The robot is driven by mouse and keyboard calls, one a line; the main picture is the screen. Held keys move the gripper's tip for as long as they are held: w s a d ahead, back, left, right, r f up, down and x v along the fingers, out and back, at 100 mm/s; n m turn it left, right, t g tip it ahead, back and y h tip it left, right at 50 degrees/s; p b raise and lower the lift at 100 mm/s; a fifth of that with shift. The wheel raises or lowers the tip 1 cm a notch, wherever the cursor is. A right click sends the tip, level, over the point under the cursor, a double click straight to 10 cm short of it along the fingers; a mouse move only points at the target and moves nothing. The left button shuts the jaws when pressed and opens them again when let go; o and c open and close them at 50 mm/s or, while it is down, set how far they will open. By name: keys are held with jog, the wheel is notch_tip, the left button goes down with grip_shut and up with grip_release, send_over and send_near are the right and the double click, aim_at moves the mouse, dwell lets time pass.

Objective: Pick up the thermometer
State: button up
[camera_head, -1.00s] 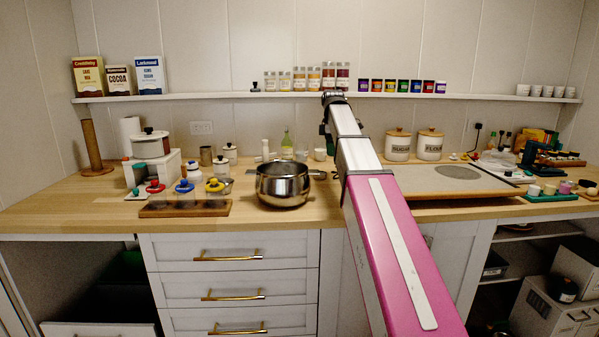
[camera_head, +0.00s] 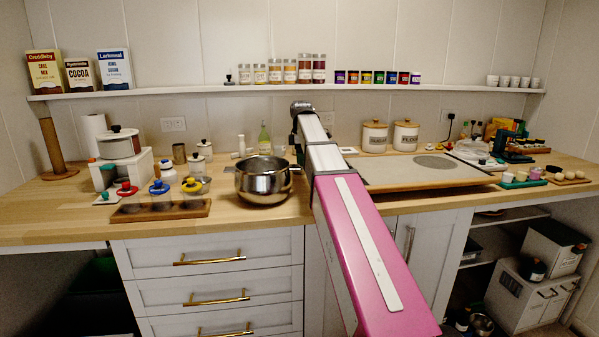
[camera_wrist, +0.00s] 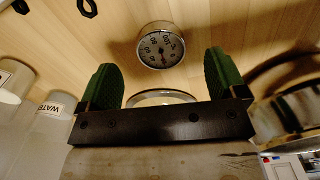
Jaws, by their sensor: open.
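The thermometer, a round dial with a metal rim and a pale needle face (camera_wrist: 161,47), shows in the wrist view on the wooden counter, beyond my gripper. My gripper (camera_wrist: 163,80) is open, with its two green-padded fingers apart and nothing held between them. The dial lies roughly centred between the fingers in that picture, apart from them. In the head view my pink and white arm hides the gripper, and I cannot make out the thermometer there.
A steel pot (camera_head: 264,181) stands on the counter (camera_head: 50,212), left of my arm; its side also shows close to the right finger in the wrist view (camera_wrist: 290,112). White containers (camera_wrist: 48,112) stand at left there. A board (camera_head: 400,176) lies right of my arm.

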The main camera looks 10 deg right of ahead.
notch_tip(320, 180, down, 4)
jog(key=shift+a+f, duration=0.1)
jog(key=c, duration=1)
